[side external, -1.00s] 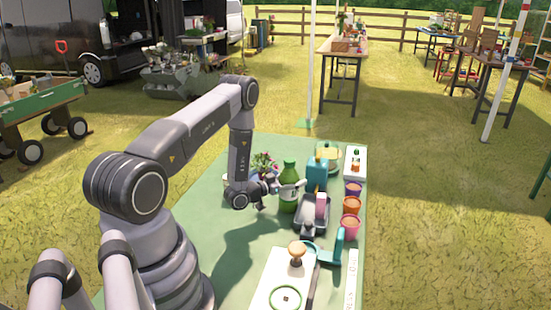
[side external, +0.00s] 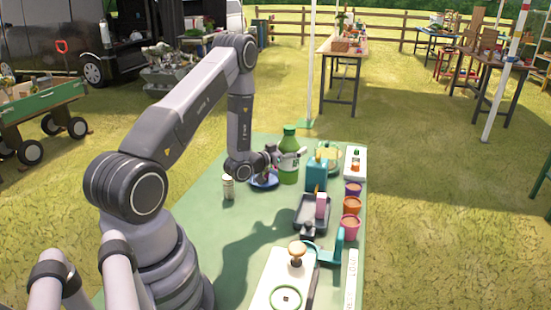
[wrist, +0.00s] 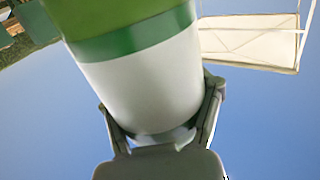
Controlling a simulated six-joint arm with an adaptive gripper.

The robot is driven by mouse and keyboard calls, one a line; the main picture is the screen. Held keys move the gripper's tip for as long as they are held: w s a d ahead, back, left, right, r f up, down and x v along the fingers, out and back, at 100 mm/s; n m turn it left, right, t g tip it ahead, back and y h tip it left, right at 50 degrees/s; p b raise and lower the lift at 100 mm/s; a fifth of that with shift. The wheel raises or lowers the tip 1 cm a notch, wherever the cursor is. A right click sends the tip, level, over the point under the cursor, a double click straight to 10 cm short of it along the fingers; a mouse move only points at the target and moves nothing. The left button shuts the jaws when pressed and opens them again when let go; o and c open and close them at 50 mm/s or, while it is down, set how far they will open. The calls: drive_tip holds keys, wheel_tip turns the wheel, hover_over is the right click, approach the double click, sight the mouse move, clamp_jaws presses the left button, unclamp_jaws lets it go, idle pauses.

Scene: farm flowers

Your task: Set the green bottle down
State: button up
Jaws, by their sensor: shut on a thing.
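The green bottle (side external: 289,144), with a green cap and a white label band, is upright or nearly so in the side view. My gripper (side external: 292,161) is shut on it around the label, coming from the left. The bottle appears to be held above the green table (side external: 205,232); a dark shadow lies on the table well in front of it. In the wrist view the bottle (wrist: 140,78) fills the upper middle, its white part between the two fingers of my gripper (wrist: 160,115). Its far end is cut off there.
A blue saucer (side external: 264,184) is just left of the bottle, partly behind my gripper. A small pale jar (side external: 228,187) stands farther left. A teal box (side external: 316,175), a dark tray (side external: 309,222) and several colored pots (side external: 351,204) are on the right. The table's middle is clear.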

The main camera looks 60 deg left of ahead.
drive_tip(key=s+a+f+n+g+y, duration=0.2)
drive_tip(key=s+a+n+g+y, duration=0.5)
drive_tip(key=n+g+y, duration=0.5)
drive_tip(key=s+d+n+g+y, duration=0.3)
drive_tip(key=s+n+g, duration=0.4)
drive_tip(key=s+g, duration=0.3)
wheel_tip(320, 180, down, 7)
drive_tip(key=shift+s+d+n+g, duration=0.25)
drive_tip(key=shift+s+n+g, duration=0.05)
drive_tip(key=shift+s+g, duration=0.1)
drive_tip(key=shift+f, duration=0.15)
drive_tip(key=o, duration=1.3)
drive_tip(key=shift+o, duration=0.2)
